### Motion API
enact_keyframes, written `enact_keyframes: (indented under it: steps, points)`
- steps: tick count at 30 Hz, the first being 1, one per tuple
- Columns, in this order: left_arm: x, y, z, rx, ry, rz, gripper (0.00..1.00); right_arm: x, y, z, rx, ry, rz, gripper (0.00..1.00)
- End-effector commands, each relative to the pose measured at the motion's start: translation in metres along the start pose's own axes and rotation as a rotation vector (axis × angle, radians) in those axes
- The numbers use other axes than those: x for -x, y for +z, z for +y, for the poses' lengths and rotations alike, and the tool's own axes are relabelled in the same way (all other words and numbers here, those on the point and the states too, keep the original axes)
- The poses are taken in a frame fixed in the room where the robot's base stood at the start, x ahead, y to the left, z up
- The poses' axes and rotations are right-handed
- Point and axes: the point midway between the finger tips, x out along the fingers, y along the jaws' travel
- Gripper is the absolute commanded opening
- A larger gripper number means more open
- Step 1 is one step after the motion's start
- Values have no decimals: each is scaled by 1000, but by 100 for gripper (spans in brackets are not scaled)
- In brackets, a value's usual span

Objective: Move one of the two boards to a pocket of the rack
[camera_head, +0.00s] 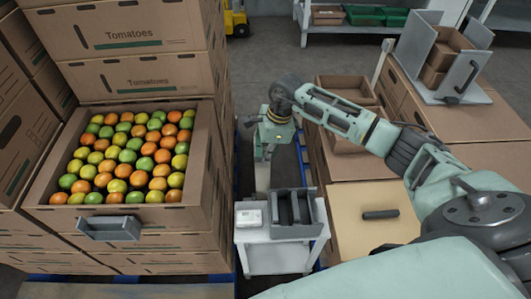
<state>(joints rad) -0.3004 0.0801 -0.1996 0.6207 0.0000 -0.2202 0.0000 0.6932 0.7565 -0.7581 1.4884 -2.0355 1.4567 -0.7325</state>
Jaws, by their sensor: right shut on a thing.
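My right gripper (264,146) points down above the small white stand and is shut on a pale narrow board (263,177), which hangs upright below it. The held board's lower end is close behind the rack; I cannot tell whether they touch. The grey rack (312,214) with dark upright pockets stands on the stand's right side. Another pale narrow upright piece (381,60), perhaps the other board, shows by the cartons at the upper right. My left gripper is not in view.
The white stand (269,261) also bears a small white box (249,218). A tomato carton (201,150) with a grey bin (110,229) on its front is at left. At right, a dark bar (381,214) lies on a tan surface (346,237). A grey holder (464,80) stands behind.

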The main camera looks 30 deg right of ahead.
Motion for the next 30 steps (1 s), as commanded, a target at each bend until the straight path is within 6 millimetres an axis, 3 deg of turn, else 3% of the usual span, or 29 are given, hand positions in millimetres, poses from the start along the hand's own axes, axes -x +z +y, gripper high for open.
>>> enact_keyframes:
  steps: [8, 30]
  points:
    - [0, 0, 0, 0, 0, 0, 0, 0, 0, 0, 0, -1, -1, 0]
    - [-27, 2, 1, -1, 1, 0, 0, -28, -6, -1, 0, -1, -1, 0]
